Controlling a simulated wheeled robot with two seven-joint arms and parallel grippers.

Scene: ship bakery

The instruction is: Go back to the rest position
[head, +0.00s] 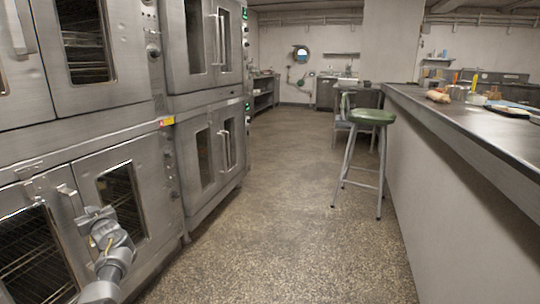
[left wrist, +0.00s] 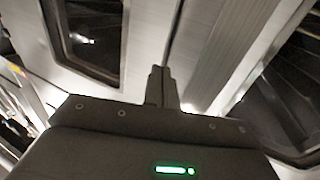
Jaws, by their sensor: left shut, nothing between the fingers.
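My left gripper (head: 92,214) is at the lower left of the head view, in front of the lower near oven (head: 150,165). In the left wrist view my left gripper (left wrist: 160,72) has its two fingers together with nothing between them. The fingers point toward the steel front between two dark glass panes. I cannot tell whether they touch it. My right gripper is in neither view.
Stacked steel ovens line the left side, with their doors looking closed. A long counter (head: 480,130) runs along the right. A green-seated stool (head: 372,116) stands beside it. The speckled floor (head: 280,220) between is clear.

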